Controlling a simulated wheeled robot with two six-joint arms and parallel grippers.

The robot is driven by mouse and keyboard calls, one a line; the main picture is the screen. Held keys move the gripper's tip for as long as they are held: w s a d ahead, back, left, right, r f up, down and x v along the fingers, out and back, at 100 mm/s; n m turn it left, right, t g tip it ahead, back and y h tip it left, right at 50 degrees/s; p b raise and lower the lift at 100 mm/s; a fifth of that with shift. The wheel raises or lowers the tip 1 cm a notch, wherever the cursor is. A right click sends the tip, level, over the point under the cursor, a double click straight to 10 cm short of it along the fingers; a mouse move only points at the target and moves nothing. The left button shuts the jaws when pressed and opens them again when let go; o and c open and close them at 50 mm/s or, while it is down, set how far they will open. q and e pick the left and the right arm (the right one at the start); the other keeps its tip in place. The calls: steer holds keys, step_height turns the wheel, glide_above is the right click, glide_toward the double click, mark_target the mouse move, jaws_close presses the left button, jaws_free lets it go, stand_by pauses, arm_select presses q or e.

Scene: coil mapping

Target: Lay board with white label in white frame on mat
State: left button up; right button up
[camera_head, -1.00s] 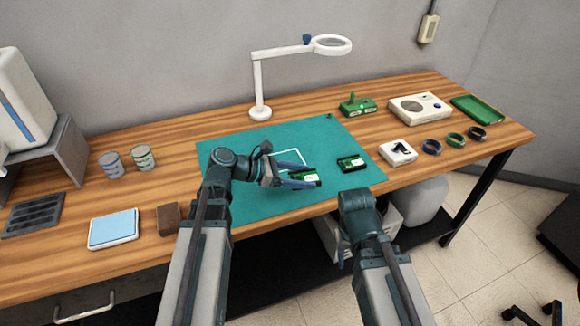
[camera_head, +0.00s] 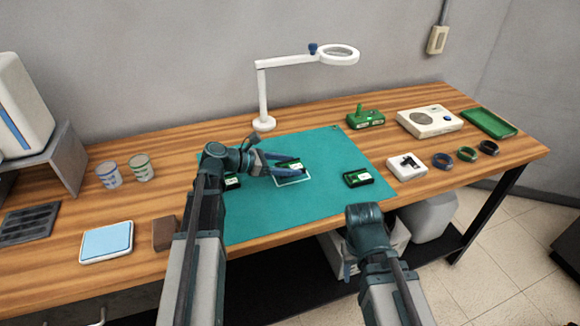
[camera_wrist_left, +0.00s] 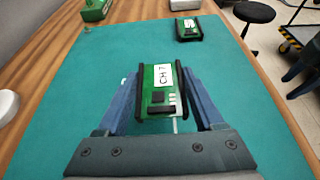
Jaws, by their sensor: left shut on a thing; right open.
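My left gripper (camera_head: 284,167) is shut on a green board with a white label (camera_head: 291,163). In the left wrist view the same board (camera_wrist_left: 160,88) sits between the blue fingers, and its label reads "CH 7". It is over the white frame (camera_head: 294,181) on the teal mat (camera_head: 270,215); I cannot tell whether it touches the mat. The frame is mostly hidden under board and fingers in the wrist view. My right gripper (camera_head: 347,268) is open and empty, low in front of the table edge.
Another labelled board (camera_head: 358,178) lies on the mat's right side, and one (camera_head: 232,182) beside my left arm, partly hidden. A magnifier lamp (camera_head: 264,122) stands behind the mat. A white block (camera_head: 406,166) and several dark rings lie at right. The mat's front is clear.

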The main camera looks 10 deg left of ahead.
arm_select(q)
steer(key=w, duration=0.1)
steer(key=w+a, duration=0.1)
steer(key=w, duration=0.1)
steer(key=shift+f, duration=0.15)
steer(key=shift+f+b, duration=0.3)
steer(key=shift+b, duration=0.1)
steer(key=shift+f+b, duration=1.4)
steer(key=shift+f, duration=0.05)
arm_select(e)
steer(key=shift+w+d+f, duration=0.15)
steer(key=shift+f, duration=0.5)
steer(key=shift+w+d+f, duration=0.1)
steer(key=shift+d+f, duration=0.05)
steer(key=shift+f, duration=0.45)
steer(key=shift+w+d+f, duration=0.15)
steer(key=shift+f, duration=0.5)
arm_select(q)
steer(key=shift+f, duration=0.15)
steer(key=o, duration=1.3)
arm_select(e)
steer(key=shift+f, duration=0.15)
arm_select(q)
steer(key=shift+o, duration=0.2)
